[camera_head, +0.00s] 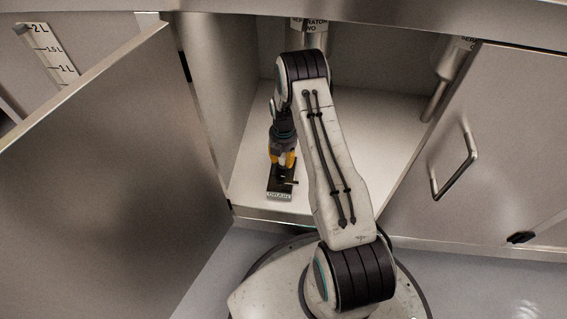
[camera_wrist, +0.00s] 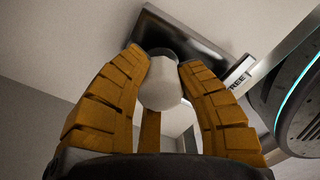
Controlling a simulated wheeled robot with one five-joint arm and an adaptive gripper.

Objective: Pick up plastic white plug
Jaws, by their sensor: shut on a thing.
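The white plug (camera_wrist: 160,84) shows in the wrist view as a pale rounded piece between the two orange fingers of my gripper (camera_wrist: 162,75). The fingers are shut on it from both sides. Its far end is at the edge of a dark plate (camera_wrist: 195,47), and I cannot tell whether it touches the plate. In the head view my gripper (camera_head: 283,166) points down over the dark block (camera_head: 279,184) on the cabinet floor, and the plug is hidden there by the fingers.
The cabinet floor (camera_head: 345,160) is pale and mostly clear. An open metal door (camera_head: 120,170) stands on the left, and a door with a handle (camera_head: 455,165) is on the right. Metal pipes (camera_head: 440,85) hang at the back. A small label (camera_head: 279,197) is on the block's front.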

